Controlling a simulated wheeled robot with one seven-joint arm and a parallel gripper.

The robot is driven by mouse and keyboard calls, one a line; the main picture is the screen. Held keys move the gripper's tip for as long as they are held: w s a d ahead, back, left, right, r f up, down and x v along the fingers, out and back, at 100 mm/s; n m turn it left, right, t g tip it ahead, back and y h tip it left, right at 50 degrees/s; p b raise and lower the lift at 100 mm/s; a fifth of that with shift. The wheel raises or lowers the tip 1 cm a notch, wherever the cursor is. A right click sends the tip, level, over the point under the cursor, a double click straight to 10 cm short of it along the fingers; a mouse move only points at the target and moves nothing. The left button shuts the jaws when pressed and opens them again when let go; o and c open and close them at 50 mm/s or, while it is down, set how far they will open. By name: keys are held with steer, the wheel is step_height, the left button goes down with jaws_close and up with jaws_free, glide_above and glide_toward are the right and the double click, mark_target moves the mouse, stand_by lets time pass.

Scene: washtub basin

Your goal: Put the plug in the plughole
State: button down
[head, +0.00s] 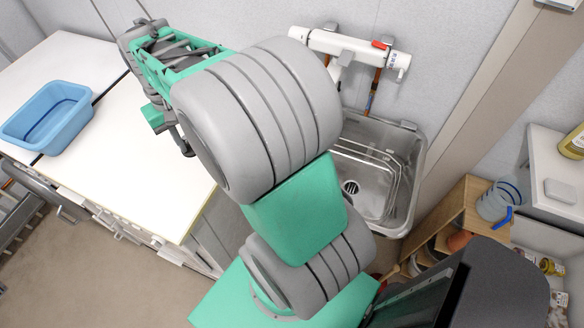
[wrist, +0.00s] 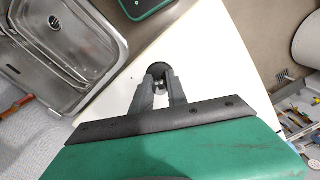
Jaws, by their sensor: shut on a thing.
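In the wrist view my gripper (wrist: 159,82) is shut on the dark round plug (wrist: 157,69), with the plug at the fingertips above the white counter. I cannot tell how high the plug is above the counter. The plughole (head: 350,187) is a round grated drain in the floor of the steel basin (head: 418,165) in the head view. It also shows in the wrist view (wrist: 54,22), in the basin (wrist: 112,45) at upper left, apart from my gripper. In the head view my arm hides the plug.
The white counter (head: 150,160) lies left of the basin, with a blue tub (head: 47,116) on it. A wooden shelf (head: 468,205) stands to the right. The basin floor looks clear.

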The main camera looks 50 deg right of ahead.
steer(key=s+d+f+m+b, duration=0.3)
steer(key=s+d+f+b, duration=0.2)
steer(key=d+f, duration=0.35)
steer(key=s+d+f+m+b, duration=0.3)
steer(key=s+d+f+b, duration=0.15)
steer(key=d+f, duration=0.35)
steer(key=s+d+f+m+b, duration=0.5)
steer(key=s+d+f+m, duration=0.3)
steer(key=s+d+m, duration=0.2)
steer(key=s+d+f+m+b, duration=0.6)
steer(key=s+d+f+m, duration=0.2)
steer(key=s+d+m, duration=0.3)
steer(key=shift+s, duration=0.9)
steer(key=shift+w+a, duration=0.1)
steer(key=shift+w, duration=0.05)
steer(key=shift+f+b, duration=1.55)
steer(key=shift+f, duration=1.45)
steer(key=shift+f, duration=1.1)
